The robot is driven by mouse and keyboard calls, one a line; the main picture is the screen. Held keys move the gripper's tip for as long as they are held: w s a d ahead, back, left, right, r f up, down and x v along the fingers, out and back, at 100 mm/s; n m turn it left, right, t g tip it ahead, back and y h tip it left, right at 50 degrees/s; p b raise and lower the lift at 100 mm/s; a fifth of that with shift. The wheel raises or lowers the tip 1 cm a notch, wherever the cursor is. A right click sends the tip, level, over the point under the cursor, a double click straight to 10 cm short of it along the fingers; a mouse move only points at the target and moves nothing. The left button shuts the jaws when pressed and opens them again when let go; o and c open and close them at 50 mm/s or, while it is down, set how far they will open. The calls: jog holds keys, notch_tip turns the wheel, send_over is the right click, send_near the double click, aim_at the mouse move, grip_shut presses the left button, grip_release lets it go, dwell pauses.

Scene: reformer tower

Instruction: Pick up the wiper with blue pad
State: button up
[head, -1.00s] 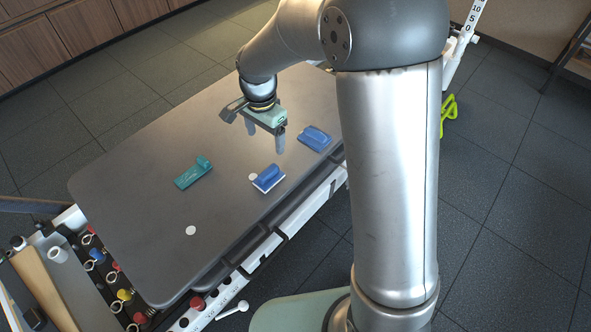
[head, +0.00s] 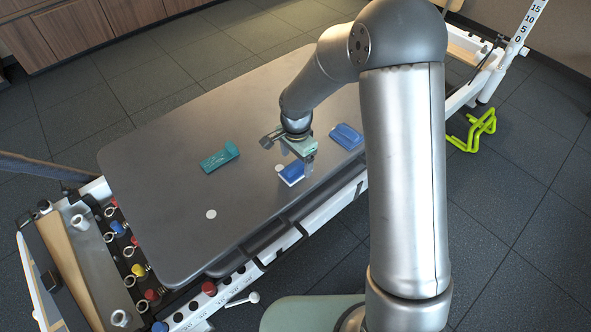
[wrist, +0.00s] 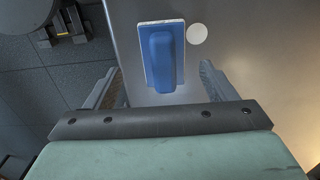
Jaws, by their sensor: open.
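Three wipers lie on the grey table (head: 150,170). The middle one, a blue wiper with a white-edged base (head: 291,174), also shows in the wrist view (wrist: 164,58). A wiper that looks blue all over, pad included (head: 346,137), lies to its right near the table edge. A teal wiper (head: 220,157) lies to the left. My gripper (head: 289,158) is open and empty, over the middle wiper and partly hiding it. In the wrist view its fingers (wrist: 159,84) stand on either side of that wiper's near end, apart from it.
A white disc (wrist: 197,34) lies beside the middle wiper; another (head: 211,214) lies nearer the front left. A rail with rings and coloured knobs (head: 138,270) runs along the left end. The table's left part is clear.

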aim_at(295, 164)
jog(key=f, duration=0.4)
jog(key=shift+w+a+f+b, duration=0.1)
jog(key=shift+w+a+b, duration=0.1)
jog(key=shift+b, duration=0.2)
jog(key=shift+c, duration=0.4)
jog(key=c, duration=1)
